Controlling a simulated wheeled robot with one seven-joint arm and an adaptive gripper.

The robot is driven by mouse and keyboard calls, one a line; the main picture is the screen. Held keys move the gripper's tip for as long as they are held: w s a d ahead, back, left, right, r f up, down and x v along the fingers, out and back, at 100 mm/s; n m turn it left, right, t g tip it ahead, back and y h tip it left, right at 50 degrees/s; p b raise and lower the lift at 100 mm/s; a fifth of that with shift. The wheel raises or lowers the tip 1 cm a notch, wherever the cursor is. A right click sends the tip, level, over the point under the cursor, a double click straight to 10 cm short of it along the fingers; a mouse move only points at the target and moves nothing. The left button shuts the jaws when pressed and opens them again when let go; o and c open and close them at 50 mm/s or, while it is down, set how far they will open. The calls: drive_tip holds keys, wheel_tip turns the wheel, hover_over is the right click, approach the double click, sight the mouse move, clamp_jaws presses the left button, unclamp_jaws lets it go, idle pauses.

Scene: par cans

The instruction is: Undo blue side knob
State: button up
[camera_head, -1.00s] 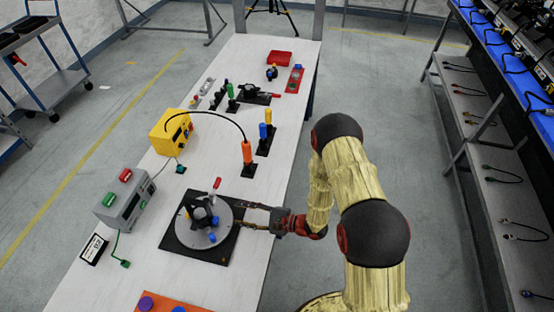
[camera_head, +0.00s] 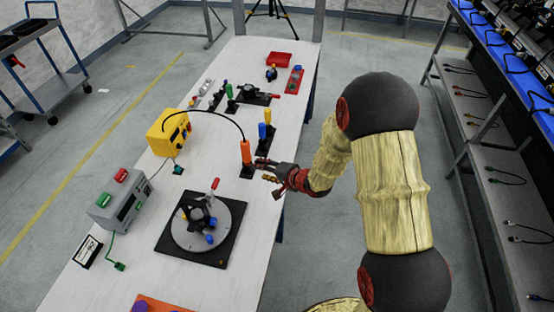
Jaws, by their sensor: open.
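A grey round turntable (camera_head: 232,216) sits on a black square base plate (camera_head: 183,254) on the white table. A dark clamp fixture stands on its middle, with a red-tipped lever (camera_head: 215,184) upright at the back. A blue knob (camera_head: 210,239) shows on the fixture's near right side, and another blue part (camera_head: 212,223) shows just above it. My gripper (camera_head: 262,171) is open and empty. It is behind and to the right of the turntable, near the table's right edge and beside the orange-handled tool, apart from the blue knob.
The orange-handled tool (camera_head: 246,153) stands in a black holder close to my gripper, with a cable to the yellow box (camera_head: 167,133). Blue and yellow handles (camera_head: 265,125) stand behind it. A grey box with red and green buttons (camera_head: 124,201) is at the left. The table right of the base plate is clear.

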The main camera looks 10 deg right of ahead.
drive_tip(key=d+r+n+h+b, duration=0.1)
drive_tip(key=d+r+h, duration=0.2)
drive_tip(key=d+r, duration=0.2)
drive_tip(key=shift+w+r+t, duration=0.25)
drive_tip(key=shift+w+t, duration=0.15)
drive_tip(key=shift+d, duration=0.1)
